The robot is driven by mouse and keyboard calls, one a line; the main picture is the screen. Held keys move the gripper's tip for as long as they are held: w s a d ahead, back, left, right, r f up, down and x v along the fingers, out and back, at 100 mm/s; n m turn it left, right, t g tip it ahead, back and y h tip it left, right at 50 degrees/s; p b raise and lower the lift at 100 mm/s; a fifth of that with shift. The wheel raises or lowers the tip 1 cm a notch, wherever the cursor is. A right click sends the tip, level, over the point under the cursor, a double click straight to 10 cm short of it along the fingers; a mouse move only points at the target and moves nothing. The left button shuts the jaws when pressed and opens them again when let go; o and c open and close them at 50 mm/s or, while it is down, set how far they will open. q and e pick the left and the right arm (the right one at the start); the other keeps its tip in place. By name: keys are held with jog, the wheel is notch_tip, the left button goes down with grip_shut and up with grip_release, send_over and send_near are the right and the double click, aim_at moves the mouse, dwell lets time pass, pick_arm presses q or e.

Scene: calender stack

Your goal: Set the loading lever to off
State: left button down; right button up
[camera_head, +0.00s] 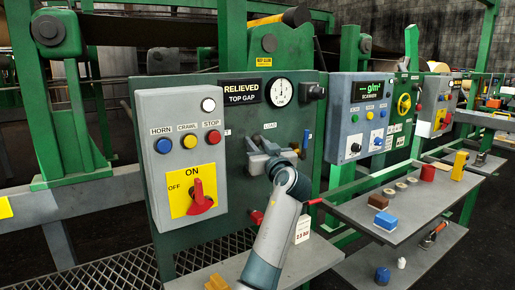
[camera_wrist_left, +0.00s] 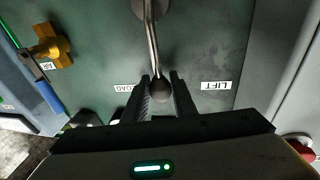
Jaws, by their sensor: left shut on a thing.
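The loading lever (camera_wrist_left: 152,35) is a metal rod with a dark ball knob, seen in the left wrist view. It runs down the picture from a round pivot at the top. The knob lies between the LOAD label (camera_wrist_left: 124,116) on the left and the LIFT label (camera_wrist_left: 216,85) on the right, both upside down there. My left gripper (camera_wrist_left: 160,95) is shut on the lever, its two fingers on either side of the knob. In the head view my left gripper (camera_head: 262,150) is at the green panel, below the LOAD label (camera_head: 270,126), and hides most of the lever.
A grey control box (camera_head: 180,150) with buttons and a red rotary switch (camera_head: 201,197) stands left of the gripper. A dial gauge (camera_head: 281,91) is above. A blue-handled valve (camera_head: 305,142) is close on the right. A shelf (camera_head: 365,208) with small blocks lies at right.

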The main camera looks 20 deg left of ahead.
jog(key=shift+w+r, duration=0.1)
jog(key=shift+r, duration=0.25)
pick_arm(q)
jog(key=c, duration=1.5)
grip_release()
jog(key=shift+o, duration=0.2)
jog(key=shift+s+f, duration=0.1)
jog(key=shift+s, duration=0.05)
pick_arm(e)
jog(key=shift+d, duration=0.1)
